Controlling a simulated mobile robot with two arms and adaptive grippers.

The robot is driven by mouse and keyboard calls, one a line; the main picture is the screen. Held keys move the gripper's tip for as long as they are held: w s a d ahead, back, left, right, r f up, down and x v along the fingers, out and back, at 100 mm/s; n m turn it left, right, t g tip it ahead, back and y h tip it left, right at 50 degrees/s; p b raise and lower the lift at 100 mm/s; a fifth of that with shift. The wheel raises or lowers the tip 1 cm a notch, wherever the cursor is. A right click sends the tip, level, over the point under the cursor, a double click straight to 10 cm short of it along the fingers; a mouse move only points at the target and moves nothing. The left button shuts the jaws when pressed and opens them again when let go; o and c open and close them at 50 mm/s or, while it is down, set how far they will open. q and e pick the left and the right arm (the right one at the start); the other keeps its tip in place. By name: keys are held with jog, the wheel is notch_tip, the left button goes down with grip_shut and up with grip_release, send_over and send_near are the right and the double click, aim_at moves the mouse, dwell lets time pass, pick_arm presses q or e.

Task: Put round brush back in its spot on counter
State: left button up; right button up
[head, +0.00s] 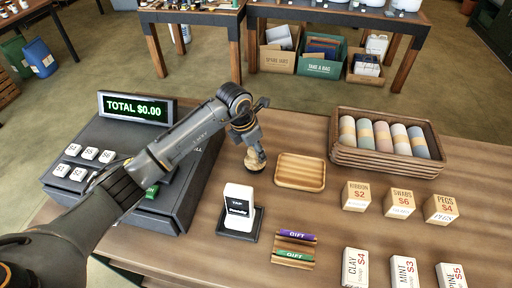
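The round brush (256,162) is a small tan and dark round piece at the tip of my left gripper (254,150). The gripper points down and its fingers appear closed around the top of the brush. The brush is just left of an empty shallow wooden tray (300,172) on the counter (320,215). Whether its underside touches the counter is hard to tell. My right gripper is not in view.
A register (135,150) stands left under my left arm. A white card reader (239,208) and a gift card holder (294,250) are in front. A basket of rolls (387,143) and several priced boxes (400,203) stand right.

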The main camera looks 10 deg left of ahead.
aim_at(247, 165)
pick_arm(q)
jog(key=shift+f, duration=0.2)
jog(key=o, duration=1.1)
jog(key=shift+r, duration=0.1)
jog(key=shift+r, duration=0.5)
jog(key=b+v, duration=0.3)
jog(key=v, duration=0.8)
jog(key=shift+a+r, duration=0.1)
